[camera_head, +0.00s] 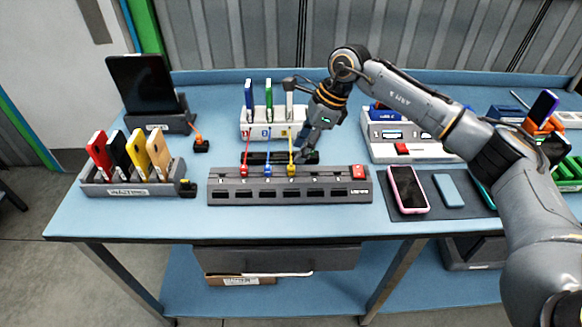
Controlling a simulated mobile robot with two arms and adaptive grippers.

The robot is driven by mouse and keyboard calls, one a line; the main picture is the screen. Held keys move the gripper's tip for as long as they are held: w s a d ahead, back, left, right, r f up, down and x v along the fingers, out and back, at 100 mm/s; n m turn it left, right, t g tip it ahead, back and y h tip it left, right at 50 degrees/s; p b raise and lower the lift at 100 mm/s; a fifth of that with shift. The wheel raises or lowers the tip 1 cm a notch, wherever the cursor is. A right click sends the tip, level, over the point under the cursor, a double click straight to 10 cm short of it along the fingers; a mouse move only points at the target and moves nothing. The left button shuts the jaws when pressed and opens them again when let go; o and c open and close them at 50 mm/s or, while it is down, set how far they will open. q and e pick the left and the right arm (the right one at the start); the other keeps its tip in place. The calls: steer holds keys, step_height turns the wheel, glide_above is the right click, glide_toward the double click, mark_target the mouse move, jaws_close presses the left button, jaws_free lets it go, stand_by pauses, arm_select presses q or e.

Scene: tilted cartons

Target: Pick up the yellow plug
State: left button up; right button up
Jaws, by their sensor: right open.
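The yellow plug (291,170) sits on the dark grey strip (225,193) in the middle of the table, with its thin yellow cable rising behind it. A blue plug (267,170) and a red plug (244,169) sit to its left in the same row. My right gripper (303,152) is open, pointing down just behind and slightly right of the yellow plug. Its fingers are small and partly merge with the dark bar behind, so I cannot tell whether they touch the plug or cable. My left gripper is out of view.
A white station (258,126) with upright cards stands behind the strip. A tray of phones (140,190) and a dark tablet (142,82) are at left. A pink phone (407,189) lies on a mat at right. A red switch (358,172) is on the strip's right end.

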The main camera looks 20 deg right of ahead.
mark_target(293, 166)
steer(key=x, duration=0.1)
steer(key=p+x, duration=0.1)
steer(key=x, duration=0.1)
steer(key=p+x, duration=0.1)
steer(key=x, duration=0.1)
steer(key=shift+s+a+f, duration=0.1)
steer(key=shift+s+f, duration=0.15)
steer(key=shift+s, duration=0.1)
steer(key=shift+w+f, duration=0.1)
steer(key=shift+f, duration=0.15)
jaws_close()
